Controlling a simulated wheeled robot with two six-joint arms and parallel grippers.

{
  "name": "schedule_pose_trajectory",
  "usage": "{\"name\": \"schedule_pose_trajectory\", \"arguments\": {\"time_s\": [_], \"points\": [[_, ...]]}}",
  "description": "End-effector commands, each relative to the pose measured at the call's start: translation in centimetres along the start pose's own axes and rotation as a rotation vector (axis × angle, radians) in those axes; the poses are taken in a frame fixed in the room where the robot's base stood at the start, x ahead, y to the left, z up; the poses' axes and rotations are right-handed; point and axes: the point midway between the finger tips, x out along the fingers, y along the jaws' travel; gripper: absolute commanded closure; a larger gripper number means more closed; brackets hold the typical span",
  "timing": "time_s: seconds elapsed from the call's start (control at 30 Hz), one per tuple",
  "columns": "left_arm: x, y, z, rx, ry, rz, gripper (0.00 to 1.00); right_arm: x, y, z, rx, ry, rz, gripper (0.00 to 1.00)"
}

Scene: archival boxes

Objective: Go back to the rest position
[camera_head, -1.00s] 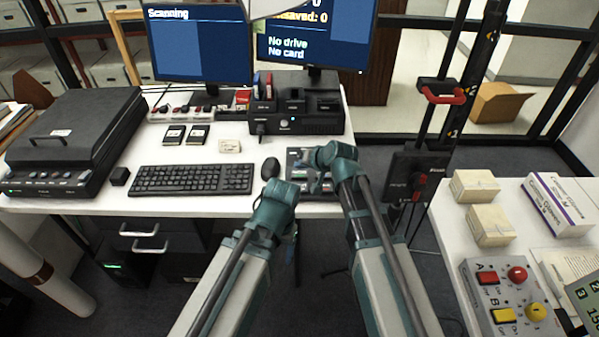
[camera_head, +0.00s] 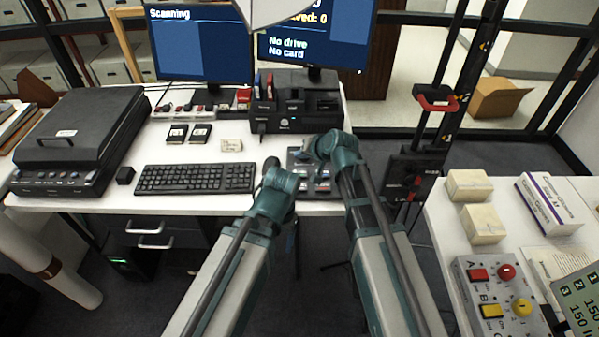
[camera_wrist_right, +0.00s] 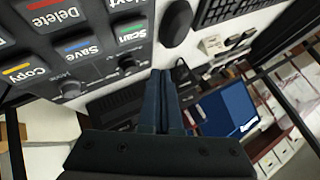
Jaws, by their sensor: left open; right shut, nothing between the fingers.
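My left arm comes in from the lower left, with its gripper (camera_head: 293,238) hanging below the wrist over the gap in front of the desk (camera_head: 90,204). It is open; its fingers are small and partly hidden. My right gripper (camera_head: 307,150) is over the button pad (camera_head: 318,188) at the desk's front, partly covered by its own wrist. In the right wrist view its fingers (camera_wrist_right: 165,100) are shut with nothing between them. The pad (camera_wrist_right: 100,50) fills the upper left there, with Scan, Save, Delete and Copy labels.
The mouse (camera_head: 271,164) and keyboard (camera_head: 195,178) lie left of the pad. A black docking box (camera_head: 295,120) stands behind it. A side table at the right holds a control box (camera_head: 485,285) and cream blocks (camera_head: 483,224). Open floor lies between the tables.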

Motion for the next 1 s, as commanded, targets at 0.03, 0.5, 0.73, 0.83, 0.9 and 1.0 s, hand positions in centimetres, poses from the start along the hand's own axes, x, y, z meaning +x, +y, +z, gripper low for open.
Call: {"name": "schedule_pose_trajectory", "arguments": {"time_s": [0.03, 0.5, 0.73, 0.83, 0.9, 1.0], "points": [[0.0, 0.0, 0.0, 0.000, 0.000, 0.000, 0.27, 0.0, 0.0, 0.0, 0.000, 0.000, 0.000, 1.00], [-2.7, -0.3, 0.2, -0.001, 0.000, 0.000, 0.27, -3.6, -0.5, 5.8, -0.142, -0.182, 0.102, 1.00], [-6.3, -0.6, 0.4, -0.001, 0.000, 0.000, 0.27, -12.3, 1.8, 15.1, -0.388, -0.536, 0.353, 1.00], [-7.2, -0.7, 0.4, -0.001, 0.000, 0.000, 0.27, -15.4, 2.8, 17.2, -0.447, -0.639, 0.439, 1.00], [-7.5, -0.7, 0.4, -0.001, 0.000, 0.000, 0.27, -16.9, 3.3, 18.0, -0.471, -0.686, 0.480, 1.00], [-7.7, -0.7, 0.5, -0.001, 0.000, 0.000, 0.27, -18.0, 3.8, 18.6, -0.488, -0.723, 0.514, 1.00]]}}
